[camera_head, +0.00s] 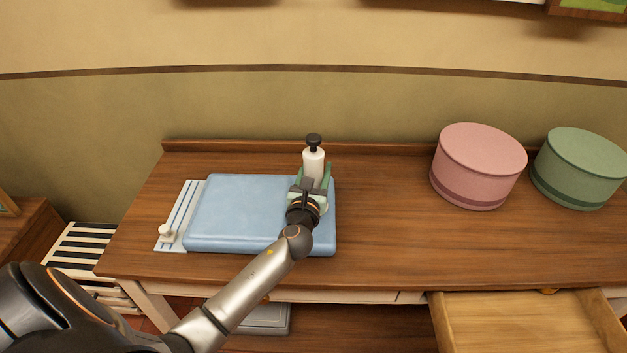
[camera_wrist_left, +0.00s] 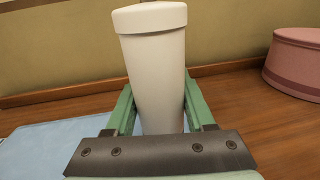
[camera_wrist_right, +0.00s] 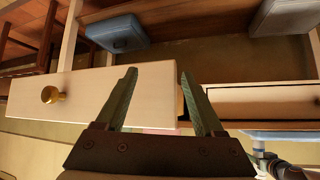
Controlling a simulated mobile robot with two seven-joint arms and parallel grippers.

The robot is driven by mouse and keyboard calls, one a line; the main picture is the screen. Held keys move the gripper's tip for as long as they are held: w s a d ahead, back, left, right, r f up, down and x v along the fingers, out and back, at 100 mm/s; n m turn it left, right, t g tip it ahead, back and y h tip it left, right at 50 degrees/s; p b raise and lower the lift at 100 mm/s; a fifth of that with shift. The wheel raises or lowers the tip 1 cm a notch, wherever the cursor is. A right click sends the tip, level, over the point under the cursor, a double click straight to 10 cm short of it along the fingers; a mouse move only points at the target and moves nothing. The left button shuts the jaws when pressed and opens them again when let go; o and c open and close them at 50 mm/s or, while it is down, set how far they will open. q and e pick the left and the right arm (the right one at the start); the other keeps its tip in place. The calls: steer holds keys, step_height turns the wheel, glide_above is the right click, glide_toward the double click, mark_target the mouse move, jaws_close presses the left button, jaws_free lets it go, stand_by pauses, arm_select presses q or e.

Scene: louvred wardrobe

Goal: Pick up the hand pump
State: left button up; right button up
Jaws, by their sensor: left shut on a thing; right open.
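The hand pump (camera_head: 313,166) is a white bottle with a black pump top, upright at the back right of the blue folded item (camera_head: 240,206). My left gripper (camera_head: 313,178) is shut on it, one green finger on each side. The left wrist view shows its pale body (camera_wrist_left: 158,75) between the fingers; the black top is out of that view. The gripper hides its base in the head view, so I cannot tell whether it touches the surface. My right gripper (camera_wrist_right: 158,88) is open and empty by the drawer front, seen in the right wrist view only.
A pink round box (camera_head: 478,168) and a green round box (camera_head: 580,170) stand at the right of the wooden desk (camera_head: 385,240). A drawer (camera_head: 525,320) is open at the lower right. The desk's middle is clear.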

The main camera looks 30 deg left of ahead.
arm_select(q)
jaws_close()
steer(key=shift+r, duration=0.15)
